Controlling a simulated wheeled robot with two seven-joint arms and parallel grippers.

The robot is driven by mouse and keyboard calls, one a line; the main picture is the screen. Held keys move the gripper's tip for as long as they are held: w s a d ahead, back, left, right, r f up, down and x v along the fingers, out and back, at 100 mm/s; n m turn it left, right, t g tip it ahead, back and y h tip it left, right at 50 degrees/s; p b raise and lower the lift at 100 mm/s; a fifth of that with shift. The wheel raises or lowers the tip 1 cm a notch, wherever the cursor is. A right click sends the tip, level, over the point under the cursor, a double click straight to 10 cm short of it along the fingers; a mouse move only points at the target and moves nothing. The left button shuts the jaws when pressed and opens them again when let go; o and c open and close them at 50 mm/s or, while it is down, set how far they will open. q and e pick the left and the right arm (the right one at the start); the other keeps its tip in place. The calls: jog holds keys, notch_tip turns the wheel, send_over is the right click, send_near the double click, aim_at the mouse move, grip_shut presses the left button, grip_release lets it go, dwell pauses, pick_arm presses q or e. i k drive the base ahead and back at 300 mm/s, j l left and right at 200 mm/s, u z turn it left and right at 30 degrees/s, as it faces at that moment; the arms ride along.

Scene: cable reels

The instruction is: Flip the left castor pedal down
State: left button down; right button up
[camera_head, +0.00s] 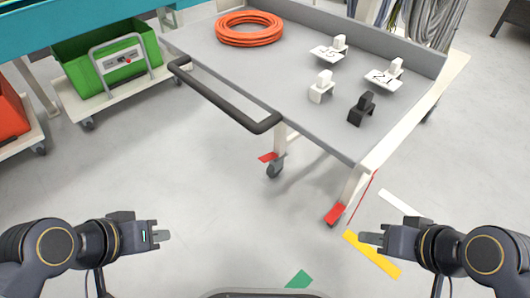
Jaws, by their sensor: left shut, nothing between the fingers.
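The left castor pedal (267,157) is a small red plate that sticks out to the left above the left castor wheel (275,169), under the cart's near edge. It looks roughly level. The right castor's red pedal (335,214) slants at the foot of the nearer right leg. My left gripper (166,236) is shut and empty over the floor, to the left of and nearer than the left pedal, apart from it. My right gripper (363,238) is near the right pedal in the picture, not visibly touching it; its jaw gap cannot be made out.
The grey cart (225,63) carries an orange cable coil (249,28), white and black clips, and number tags. Its dark handle bar (220,99) juts out above the floor. A green crate (105,55) stands on a trolley at left. The floor between my grippers is mostly clear.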

aim_at(268, 157)
jog(key=i+j+z, duration=0.15)
jog(key=j+z, duration=0.25)
jog(key=i+j+z, duration=0.1)
jog(key=j+z, duration=0.35)
jog(key=j, duration=0.15)
jog(key=j+z, duration=0.4)
jog(key=j, duration=0.15)
jog(key=j+z, duration=0.45)
jog(key=k+j+z, duration=0.25)
jog(key=j+z, duration=0.15)
jog(key=j, duration=0.2)
jog(key=k+j+z, duration=0.2)
jog(key=j+z, duration=0.25)
